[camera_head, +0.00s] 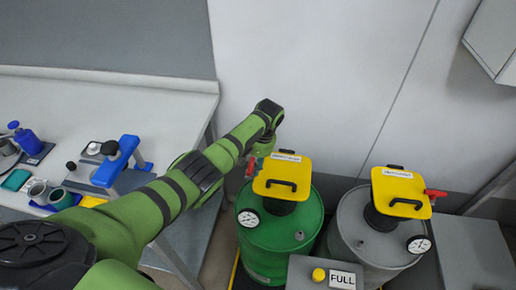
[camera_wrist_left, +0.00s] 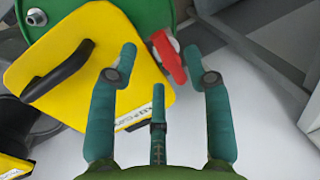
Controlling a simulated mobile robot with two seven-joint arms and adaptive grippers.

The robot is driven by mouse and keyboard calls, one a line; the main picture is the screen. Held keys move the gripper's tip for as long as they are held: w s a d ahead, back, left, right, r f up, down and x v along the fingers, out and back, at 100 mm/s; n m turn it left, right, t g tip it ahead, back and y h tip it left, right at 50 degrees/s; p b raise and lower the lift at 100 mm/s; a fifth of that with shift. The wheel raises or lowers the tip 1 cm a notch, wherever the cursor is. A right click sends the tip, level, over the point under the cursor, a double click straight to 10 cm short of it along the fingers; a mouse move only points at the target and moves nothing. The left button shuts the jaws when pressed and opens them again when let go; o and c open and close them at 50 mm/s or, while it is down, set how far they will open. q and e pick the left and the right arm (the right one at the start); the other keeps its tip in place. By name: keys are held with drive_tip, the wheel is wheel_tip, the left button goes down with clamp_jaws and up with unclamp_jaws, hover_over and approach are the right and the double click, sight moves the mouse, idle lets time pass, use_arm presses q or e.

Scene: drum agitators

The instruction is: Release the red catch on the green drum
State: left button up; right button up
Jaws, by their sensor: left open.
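The green drum (camera_head: 278,240) stands on the floor right of the bench, with a yellow lid (camera_head: 283,178) and black handle on top. Its red catch (camera_head: 249,168) sticks out at the lid's left side. My left gripper (camera_head: 262,147) is above and behind that side, partly hidden by its own arm. In the left wrist view the gripper (camera_wrist_left: 161,62) has its fingers spread, and the red catch (camera_wrist_left: 168,57) appears between the tips, beside the lid edge (camera_wrist_left: 110,60). I cannot tell whether a finger touches the catch. My right gripper is out of view.
A grey drum (camera_head: 375,245) with a similar yellow lid (camera_head: 401,190) and red catch (camera_head: 435,193) stands to the right. A box with a yellow button and FULL sign (camera_head: 342,279) is in front. The bench (camera_head: 105,95) on the left carries several items.

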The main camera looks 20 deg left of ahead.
use_arm(q)
wheel_tip(320, 180, up, 9)
drive_tip(key=d, duration=0.1)
drive_tip(key=shift+w+d+r, duration=0.15)
drive_tip(key=shift+w+d, duration=0.1)
drive_tip(key=shift+d, duration=0.1)
drive_tip(key=shift+s, duration=0.1)
